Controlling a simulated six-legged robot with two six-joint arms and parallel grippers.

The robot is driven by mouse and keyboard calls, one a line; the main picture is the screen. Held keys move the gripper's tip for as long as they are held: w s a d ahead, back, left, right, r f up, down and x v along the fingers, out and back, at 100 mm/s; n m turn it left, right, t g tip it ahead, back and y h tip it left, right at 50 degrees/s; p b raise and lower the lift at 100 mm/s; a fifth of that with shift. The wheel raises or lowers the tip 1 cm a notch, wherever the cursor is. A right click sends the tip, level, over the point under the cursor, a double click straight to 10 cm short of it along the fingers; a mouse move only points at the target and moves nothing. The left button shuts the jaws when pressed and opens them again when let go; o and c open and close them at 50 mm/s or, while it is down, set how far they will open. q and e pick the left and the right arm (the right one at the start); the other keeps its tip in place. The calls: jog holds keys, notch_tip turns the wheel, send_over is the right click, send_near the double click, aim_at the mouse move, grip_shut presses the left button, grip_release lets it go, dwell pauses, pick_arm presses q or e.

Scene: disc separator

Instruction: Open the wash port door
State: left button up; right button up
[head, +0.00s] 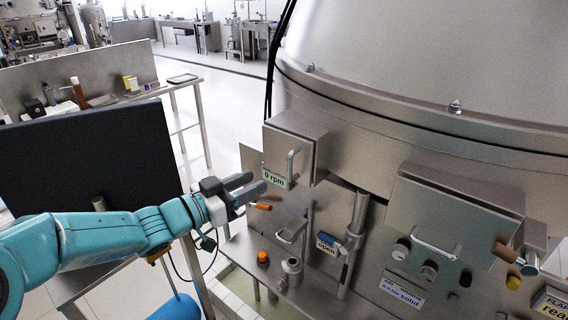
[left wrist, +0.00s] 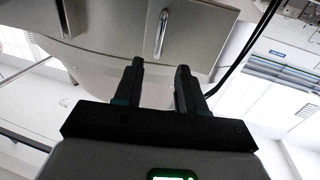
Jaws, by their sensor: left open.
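No label that I can read says wash port, so I cannot tell for sure which door it is. A steel box door (head: 292,146) with an upright bar handle (head: 291,166) and a "0 rpm" label is on the machine, just right of my left gripper (head: 257,184). A wider steel door (head: 450,205) with a slanted bar handle (head: 436,246) is further right. My left gripper is open and empty, its fingers apart from the near handle. In the left wrist view, an upright handle (left wrist: 161,34) on a steel panel shows beyond the open fingers (left wrist: 160,72). My right gripper is out of view.
The large steel separator (head: 400,50) fills the right. Below the doors are an orange knob (head: 262,257), a blue-handled valve (head: 328,243) and several knobs. A dark panel (head: 90,155) and a bench (head: 185,82) stand at left.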

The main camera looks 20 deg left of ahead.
aim_at(288, 166)
pick_arm(q)
jog(key=p+x, duration=0.1)
jog(key=x, duration=0.8)
jog(key=shift+w+d+r+p, duration=0.1)
jog(key=shift+w+d+p, duration=0.15)
jog(key=shift+d+p, duration=0.15)
jog(key=shift+w+a, duration=0.1)
grip_shut()
